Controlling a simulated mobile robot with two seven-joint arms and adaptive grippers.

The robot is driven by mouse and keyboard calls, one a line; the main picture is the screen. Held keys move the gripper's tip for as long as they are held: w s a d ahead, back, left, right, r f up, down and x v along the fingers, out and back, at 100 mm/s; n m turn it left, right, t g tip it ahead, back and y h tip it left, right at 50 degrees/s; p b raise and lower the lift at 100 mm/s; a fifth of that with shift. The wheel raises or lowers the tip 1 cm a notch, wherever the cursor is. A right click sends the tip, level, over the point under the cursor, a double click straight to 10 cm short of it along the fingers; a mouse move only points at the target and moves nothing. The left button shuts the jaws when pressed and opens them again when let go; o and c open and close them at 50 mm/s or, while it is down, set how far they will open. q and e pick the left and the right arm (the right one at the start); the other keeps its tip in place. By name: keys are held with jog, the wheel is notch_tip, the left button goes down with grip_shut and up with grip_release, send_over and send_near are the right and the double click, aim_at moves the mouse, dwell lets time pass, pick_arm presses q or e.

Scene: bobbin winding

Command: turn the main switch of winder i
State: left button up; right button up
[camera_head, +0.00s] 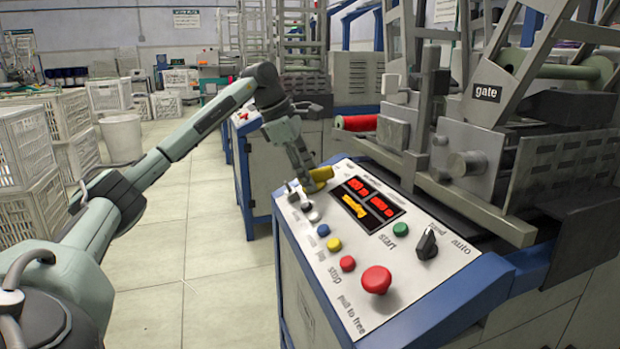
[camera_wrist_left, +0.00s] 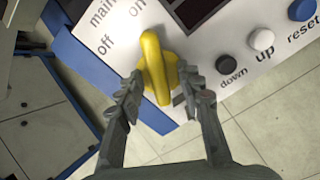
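The main switch is a yellow rotary knob (camera_head: 320,176) at the far end of the winder's white control panel (camera_head: 330,262). In the left wrist view the yellow knob (camera_wrist_left: 155,68) has a raised bar, whose upper end points roughly toward the word "on"; "off" is printed to its left. My left gripper (camera_head: 308,188) is at the knob. In the left wrist view its two fingers (camera_wrist_left: 161,88) are spread on either side of the knob's lower part, with gaps showing. I cannot tell whether either finger touches it. My right gripper is not in view.
Near the knob are white and blue buttons; a yellow button (camera_head: 334,244), a red button (camera_head: 347,263), a large red stop button (camera_head: 376,280), a green button (camera_head: 400,229) and a black selector (camera_head: 427,243) are nearer. Winder machinery stands right.

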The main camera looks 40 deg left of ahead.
pick_arm(q)
jog(key=shift+c, duration=0.6)
grip_shut()
